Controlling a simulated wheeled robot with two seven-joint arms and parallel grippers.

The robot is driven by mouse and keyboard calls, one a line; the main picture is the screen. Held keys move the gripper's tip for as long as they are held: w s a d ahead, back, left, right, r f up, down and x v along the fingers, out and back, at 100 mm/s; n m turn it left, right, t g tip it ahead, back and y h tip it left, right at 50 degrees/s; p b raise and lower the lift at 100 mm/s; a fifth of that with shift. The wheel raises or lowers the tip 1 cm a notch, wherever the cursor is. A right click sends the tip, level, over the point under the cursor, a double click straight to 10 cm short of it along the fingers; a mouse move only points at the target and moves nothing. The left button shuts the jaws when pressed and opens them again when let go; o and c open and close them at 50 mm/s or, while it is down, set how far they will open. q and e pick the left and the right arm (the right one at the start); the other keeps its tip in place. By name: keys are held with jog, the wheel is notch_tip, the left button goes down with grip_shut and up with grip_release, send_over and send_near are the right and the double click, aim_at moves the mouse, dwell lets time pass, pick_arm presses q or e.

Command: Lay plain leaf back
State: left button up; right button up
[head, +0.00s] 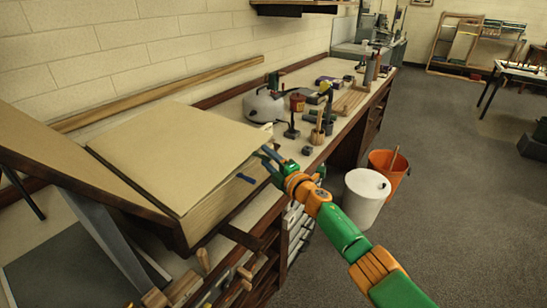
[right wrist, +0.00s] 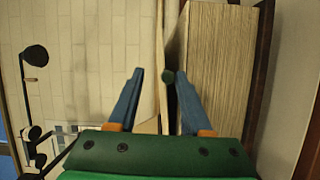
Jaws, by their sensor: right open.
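A broad plain tan leaf (head: 170,145) lies on top of a thick block of pages (head: 215,205) on a sloping dark-edged stand. My right gripper (head: 258,165) is at the right corner of the block, with its blue fingers parted. In the right wrist view the page block (right wrist: 222,70) fills the right, and a thin pale edge, seemingly the leaf's (right wrist: 159,60), runs between the open fingers of the gripper (right wrist: 160,73). I cannot tell whether either finger touches it. My left gripper is not in view.
The bench beyond holds a grey rounded device (head: 264,106), a red pot (head: 297,101) and several small tools. A white bin (head: 362,200) and an orange bucket (head: 390,168) stand on the floor at the right. Wooden handles (head: 202,262) stick up near the stand's front. Open floor lies further right.

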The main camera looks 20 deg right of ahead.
pick_arm(q)
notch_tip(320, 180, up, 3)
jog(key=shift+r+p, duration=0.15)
jog(key=shift+p, duration=0.85)
pick_arm(e)
jog(key=v, duration=0.5)
jog(key=shift+s, duration=0.15)
jog(key=s+d+f+m+g+h, duration=0.1)
jog(key=s+f+m+g, duration=0.25)
jog(key=s+f, duration=0.45)
jog(key=s+f+m+g+h, duration=0.2)
jog(key=s+f+m, duration=0.2)
jog(key=f, duration=0.8)
jog(key=s+d+f+m+g+h, duration=0.1)
jog(key=s+f+m+g, duration=0.15)
jog(key=s+f, duration=0.6)
jog(key=s+a+f+m+g, duration=0.1)
jog(key=s+f, duration=0.4)
jog(key=s, duration=0.5)
jog(key=s+a+f+m+g, duration=0.1)
jog(key=s+f+m+g, duration=0.3)
jog(key=s, duration=0.6)
jog(key=s+a+f+m+g, duration=0.2)
jog(key=s+f, duration=0.3)
jog(key=s, duration=0.6)
jog(key=shift+f+m+g, duration=0.35)
jog(key=shift+m+g, duration=0.05)
jog(key=shift+g, duration=0.2)
